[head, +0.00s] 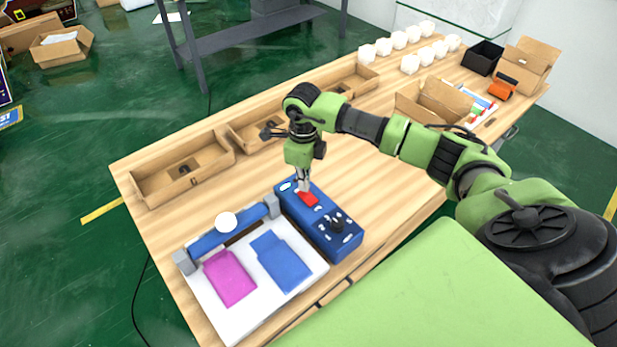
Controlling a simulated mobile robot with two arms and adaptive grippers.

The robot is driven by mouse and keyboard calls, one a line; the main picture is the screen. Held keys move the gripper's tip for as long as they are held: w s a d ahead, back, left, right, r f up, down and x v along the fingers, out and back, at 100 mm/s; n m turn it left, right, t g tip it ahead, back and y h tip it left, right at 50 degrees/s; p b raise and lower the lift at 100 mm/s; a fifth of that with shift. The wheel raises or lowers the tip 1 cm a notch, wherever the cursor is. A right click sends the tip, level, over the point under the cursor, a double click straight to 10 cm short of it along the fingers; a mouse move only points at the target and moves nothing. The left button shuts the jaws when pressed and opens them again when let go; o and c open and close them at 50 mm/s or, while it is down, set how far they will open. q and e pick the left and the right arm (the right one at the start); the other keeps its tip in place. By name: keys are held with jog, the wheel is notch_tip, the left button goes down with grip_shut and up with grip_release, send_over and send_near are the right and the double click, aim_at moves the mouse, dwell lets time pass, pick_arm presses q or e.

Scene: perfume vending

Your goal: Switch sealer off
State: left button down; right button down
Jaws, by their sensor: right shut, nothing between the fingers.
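The sealer is a blue control box (345,241) with a red switch (309,199) and a black knob (337,222) on top. Beside it on the left is a blue sealing bar (212,242) with grey ends and a white round knob (226,220), over a white base plate (251,309). My right gripper (303,188) points down, shut and empty, with its tips at the red switch. Whether they touch it or hover just above, I cannot tell. The tips hide part of the switch. My left gripper is not in view.
A magenta pouch (230,278) and a blue pouch (281,262) lie on the white plate. Open cardboard trays (183,170) line the table's far edge.

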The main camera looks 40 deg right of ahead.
aim_at(305, 193)
jog(key=shift+f+b, duration=0.85)
jog(key=shift+f, duration=0.2)
dwell(0.4)
jog(key=shift+r+p, duration=2.1)
jog(key=shift+r, duration=1.5)
jog(key=shift+s+f, duration=0.1)
